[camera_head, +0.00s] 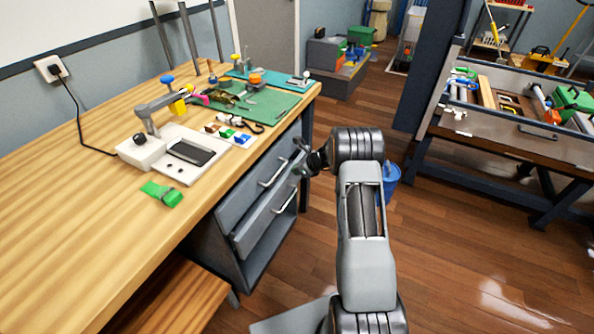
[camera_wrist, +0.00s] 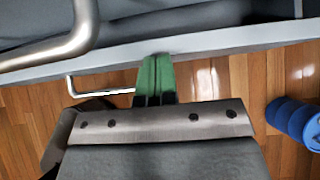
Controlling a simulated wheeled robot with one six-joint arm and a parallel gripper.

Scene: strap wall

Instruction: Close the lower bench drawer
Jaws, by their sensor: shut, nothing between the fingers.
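The lower bench drawer (camera_head: 266,222) is a grey drawer under the wooden bench, and its front stands out a little past the upper drawer (camera_head: 245,190). Its bar handle (camera_head: 285,200) also shows in the wrist view (camera_wrist: 95,92). My gripper (camera_head: 298,171) is shut and empty near the right end of the drawers. In the wrist view its green fingertips (camera_wrist: 155,62) meet the pale edge of the lower drawer front (camera_wrist: 230,38) in the picture; I cannot tell whether they touch. The upper drawer's handle (camera_wrist: 65,42) is close at the left.
The bench top (camera_head: 80,225) holds a green mat (camera_head: 265,105), a small device (camera_head: 185,155) and small tools. Another workbench (camera_head: 510,145) is at the right.

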